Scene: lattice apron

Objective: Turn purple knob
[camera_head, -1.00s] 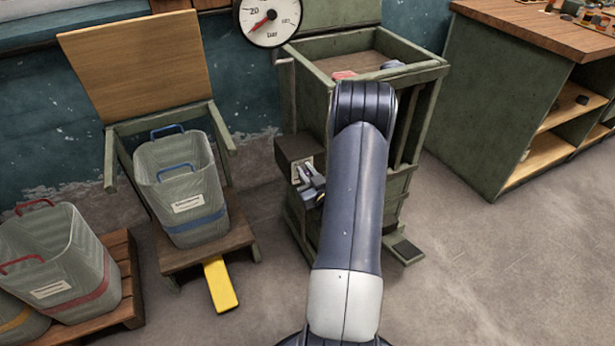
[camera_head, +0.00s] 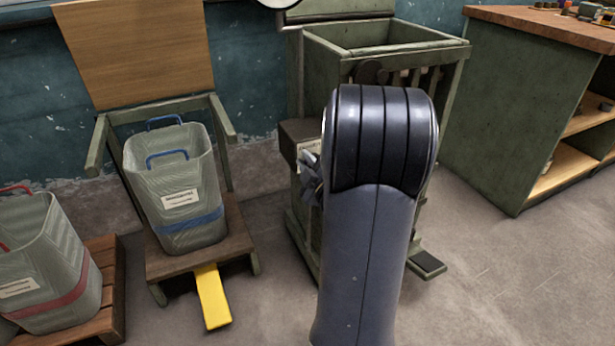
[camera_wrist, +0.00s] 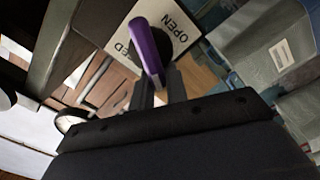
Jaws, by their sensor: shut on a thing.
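The purple knob (camera_wrist: 147,42) is a long narrow handle in the wrist view, standing in front of a white plate (camera_wrist: 181,22) lettered "OPEN" and, partly covered, "ED". My gripper (camera_wrist: 158,82) is shut on the near end of the knob. In the head view my gripper (camera_head: 311,180) is at the dark box on the left side of the green cabinet (camera_head: 345,62), partly hidden by my arm. The knob cannot be made out in the head view.
A grey bin with blue handles (camera_head: 182,200) stands on a low wooden stand with a yellow pedal (camera_head: 212,297), left of the cabinet. A red-banded bin (camera_head: 45,270) is farther left. A green workbench (camera_head: 490,120) stands right. Open floor lies between.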

